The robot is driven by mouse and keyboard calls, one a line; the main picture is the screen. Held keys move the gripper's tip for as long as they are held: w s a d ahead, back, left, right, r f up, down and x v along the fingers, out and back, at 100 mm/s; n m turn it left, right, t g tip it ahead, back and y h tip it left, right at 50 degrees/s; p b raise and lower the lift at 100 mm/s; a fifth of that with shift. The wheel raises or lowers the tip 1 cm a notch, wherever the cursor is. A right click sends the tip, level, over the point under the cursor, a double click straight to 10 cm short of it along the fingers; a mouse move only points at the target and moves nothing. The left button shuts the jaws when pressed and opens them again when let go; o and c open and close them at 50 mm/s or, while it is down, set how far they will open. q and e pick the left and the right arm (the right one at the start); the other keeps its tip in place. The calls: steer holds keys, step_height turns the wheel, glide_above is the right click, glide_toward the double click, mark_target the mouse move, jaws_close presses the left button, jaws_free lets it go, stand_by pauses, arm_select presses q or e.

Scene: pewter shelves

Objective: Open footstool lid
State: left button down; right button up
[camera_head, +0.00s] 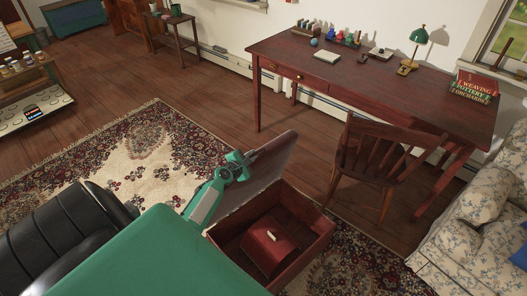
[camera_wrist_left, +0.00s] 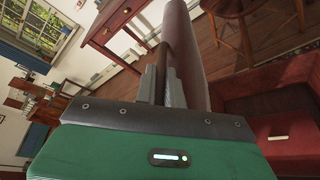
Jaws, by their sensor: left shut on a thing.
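The footstool (camera_head: 322,228) is a dark red wooden box on the patterned rug, seen from above in the head view. Its lid (camera_head: 262,172) stands raised and tilted along the box's left side, so the inside shows. A smaller red box (camera_head: 262,247) with a pale strip lies inside. My left gripper (camera_head: 250,156) is shut on the lid at its upper edge. In the left wrist view, the fingers (camera_wrist_left: 162,75) are on either side of the edge of the padded lid (camera_wrist_left: 186,50), with the open footstool (camera_wrist_left: 285,85) to the right. My right gripper is not in view.
A red desk (camera_head: 375,85) with a green lamp stands behind, with a wooden chair (camera_head: 375,155) at its front. A floral sofa (camera_head: 480,225) is at the right and a black seat (camera_head: 70,225) at the lower left. Open rug (camera_head: 130,150) lies to the left.

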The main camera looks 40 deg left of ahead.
arm_select(q)
steer(key=w+a+n+h, duration=0.1)
steer(key=w+a+n, duration=0.1)
steer(key=a, duration=0.8)
steer(key=shift+a+r+b, duration=0.4)
steer(key=shift+r+b, duration=0.05)
steer(key=c, duration=1.8)
jaws_free()
steer(key=shift+o, duration=0.2)
steer(key=shift+f+g, duration=0.1)
steer(key=shift+g, duration=0.2)
steer(key=shift+s, duration=0.15)
steer(key=p+v, duration=0.1)
steer(key=v, duration=1.2)
steer(key=shift+s, duration=0.3)
